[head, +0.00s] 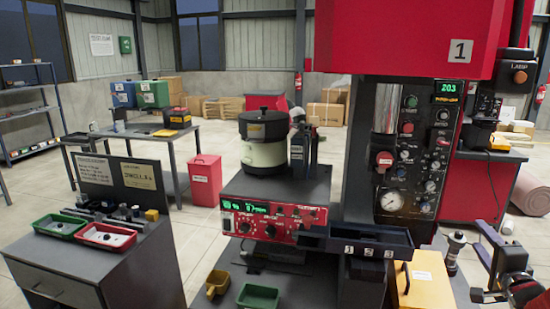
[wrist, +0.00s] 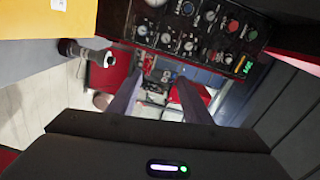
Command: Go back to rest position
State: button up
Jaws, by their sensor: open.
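My gripper (wrist: 157,92) is open in the wrist view, with two grey fingers apart and nothing seen between them. In the head view my arm's end shows at the lower right edge, partly cut off by the frame. It is right of the yellow box (head: 422,285) and in front of the red machine (head: 405,38) marked 1. The machine's control panel (head: 409,150) also shows, turned on its side, in the wrist view (wrist: 195,28).
A dark knobbed post (head: 455,247) stands close to my gripper. A red-fronted feeder unit (head: 272,222) carries a bowl (head: 264,150), with a numbered tray (head: 357,240) beside it. Red (head: 105,236) and green (head: 60,226) trays lie on the left bench. Open floor lies behind.

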jog(key=s+d+f+n+g+h, duration=0.2)
jog(key=s+d+f+n+g, duration=0.3)
jog(key=f, duration=0.5)
jog(key=s+a+f+n+g, duration=0.2)
jog(key=s+a+g, duration=0.3)
jog(key=s+a, duration=0.1)
jog(key=s+a+r+n+y, duration=0.2)
jog(key=s+a+n, duration=0.1)
jog(key=a, duration=1)
jog(key=s+a+r+n+y, duration=0.2)
jog(key=s+a+r+n, duration=0.1)
jog(key=a, duration=1)
jog(key=s+a+r+n+g+y, duration=0.1)
jog(key=a+n, duration=0.5)
jog(key=a, duration=0.7)
jog(key=s+r+y, duration=0.1)
jog(key=s+y, duration=0.1)
jog(key=s, duration=0.1)
jog(key=shift+s+a+r+n, duration=0.25)
jog(key=shift+r+n, duration=0.05)
